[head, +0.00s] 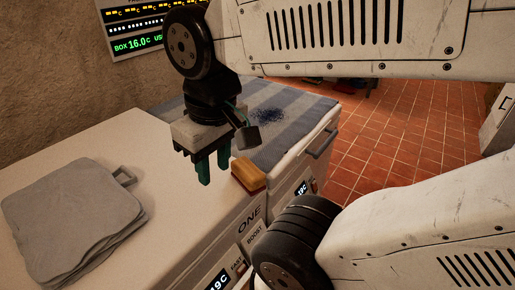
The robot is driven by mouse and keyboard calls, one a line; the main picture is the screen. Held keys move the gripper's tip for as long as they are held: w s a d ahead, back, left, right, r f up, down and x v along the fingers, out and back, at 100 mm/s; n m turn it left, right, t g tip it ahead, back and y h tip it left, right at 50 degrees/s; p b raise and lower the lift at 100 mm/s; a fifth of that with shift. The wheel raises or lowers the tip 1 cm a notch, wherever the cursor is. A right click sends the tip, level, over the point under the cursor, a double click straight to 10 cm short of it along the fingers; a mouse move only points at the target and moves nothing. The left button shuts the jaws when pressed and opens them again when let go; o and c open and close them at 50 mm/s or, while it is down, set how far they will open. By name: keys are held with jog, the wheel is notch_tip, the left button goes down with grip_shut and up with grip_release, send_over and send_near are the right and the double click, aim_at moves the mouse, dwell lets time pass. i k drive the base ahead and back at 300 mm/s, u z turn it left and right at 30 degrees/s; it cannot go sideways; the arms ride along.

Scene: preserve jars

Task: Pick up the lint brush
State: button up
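A small block-shaped thing with a tan-orange top and a dark red lower edge (248,175), which looks like the lint brush, lies on the white chest top near its front edge. My gripper (213,170) points down with its teal fingers apart and nothing seen between them. In the picture it is just left of the brush and appears above the surface. It does not appear to touch the brush. The exact height is hard to judge from this one view.
A blue-grey striped cloth (300,112) with a dark blue patch of bits (267,116) covers the farther chest. A handle (322,143) sticks out at its front.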

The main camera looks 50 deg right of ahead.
aim_at(250, 178)
jog(key=u, duration=0.5)
jog(key=k, duration=1.15)
jog(key=u, duration=0.55)
jog(key=i, duration=0.75)
jog(key=z, duration=0.6)
